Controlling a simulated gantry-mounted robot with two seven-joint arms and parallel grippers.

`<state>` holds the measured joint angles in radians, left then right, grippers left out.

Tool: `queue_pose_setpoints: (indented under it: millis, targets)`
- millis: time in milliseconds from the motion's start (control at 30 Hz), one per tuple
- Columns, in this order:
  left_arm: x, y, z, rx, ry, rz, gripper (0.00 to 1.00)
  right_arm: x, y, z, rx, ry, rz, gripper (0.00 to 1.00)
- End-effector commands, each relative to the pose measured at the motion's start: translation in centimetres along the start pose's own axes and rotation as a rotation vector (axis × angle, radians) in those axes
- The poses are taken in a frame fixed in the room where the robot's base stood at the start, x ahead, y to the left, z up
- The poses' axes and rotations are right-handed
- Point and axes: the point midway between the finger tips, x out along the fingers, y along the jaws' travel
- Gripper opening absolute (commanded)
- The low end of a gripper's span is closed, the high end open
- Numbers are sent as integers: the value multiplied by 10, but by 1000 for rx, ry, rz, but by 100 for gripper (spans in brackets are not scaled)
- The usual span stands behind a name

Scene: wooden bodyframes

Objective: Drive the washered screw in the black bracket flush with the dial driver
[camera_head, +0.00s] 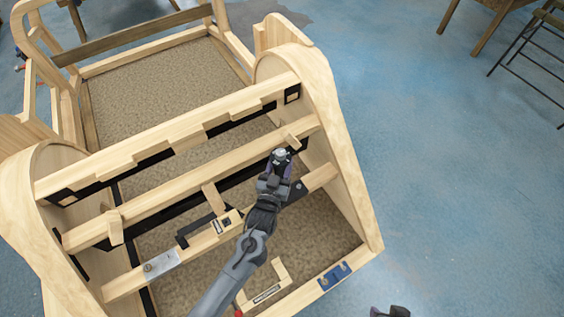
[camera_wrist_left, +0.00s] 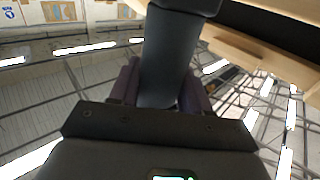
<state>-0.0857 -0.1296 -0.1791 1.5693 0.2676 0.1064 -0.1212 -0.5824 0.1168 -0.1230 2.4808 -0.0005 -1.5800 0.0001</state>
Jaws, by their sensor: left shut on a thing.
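My left gripper (camera_head: 279,164) is above the right part of the wooden bodyframe (camera_head: 345,150). It is shut on the dial driver (camera_head: 281,154), whose pale round end faces up in the head view. In the left wrist view, the driver's thick dark grey body (camera_wrist_left: 172,50) stands between the purple fingers. A black bracket (camera_head: 302,146) sits at the right end of a rail, close beside the gripper and partly covered by it. I cannot make out the washered screw or the driver's tip. A dark piece of my right gripper (camera_head: 390,312) shows at the bottom edge; its jaws are unclear.
An L-shaped black piece (camera_head: 196,229) and a silver plate (camera_head: 160,263) are on the lower rail. A blue bracket (camera_head: 336,275) lies on the front board. A loose wooden piece (camera_head: 276,283) lies inside the frame.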

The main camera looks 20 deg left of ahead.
Motion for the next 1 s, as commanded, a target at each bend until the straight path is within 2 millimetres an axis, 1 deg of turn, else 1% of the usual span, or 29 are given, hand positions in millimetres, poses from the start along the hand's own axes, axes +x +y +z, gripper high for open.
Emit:
queue_pose_setpoints:
  millis: [467,767,1000]
  targets:
    - [0,1,-3,-2,5,2,8,-3,1,-1,3,-1,1,43]
    - [0,1,16,-1,4,2,8,11,3,4,-7,-1,10,43]
    - [0,1,35,-1,5,2,8,25,3,8,-5,0,9,43]
